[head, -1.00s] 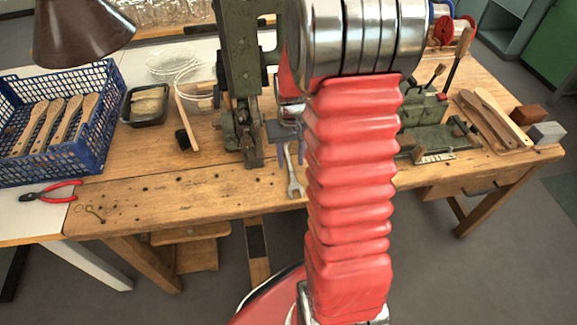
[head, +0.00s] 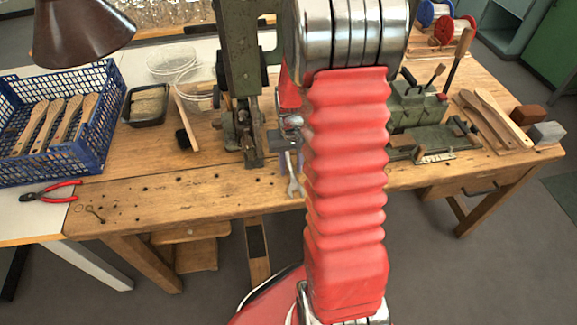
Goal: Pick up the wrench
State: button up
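The wrench (head: 293,187) is a silver-grey open-ended wrench near the front edge of the wooden bench, just right of the green machine's foot. Its open jaw points toward the front edge. Its upper part runs up under my gripper (head: 292,150). My gripper is right over the wrench's upper part, pointing down, and is partly hidden behind my red-sleeved arm. A purplish finger shows beside the wrench handle. I cannot tell whether the fingers touch the wrench or how far apart they are.
The tall green machine (head: 239,75) stands close to the left of my gripper. A green vise-like fixture (head: 425,135) is to the right. A blue crate (head: 98,140) with wooden handles, red pliers (head: 50,191) and a brush (head: 185,125) lie left.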

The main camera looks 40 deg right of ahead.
aim_at(291, 170)
grip_shut()
jog(key=shift+r, duration=0.1)
dwell(0.5)
notch_tip(291, 170, up, 10)
dwell(0.6)
jog(key=shift+s, duration=0.1)
dwell(0.4)
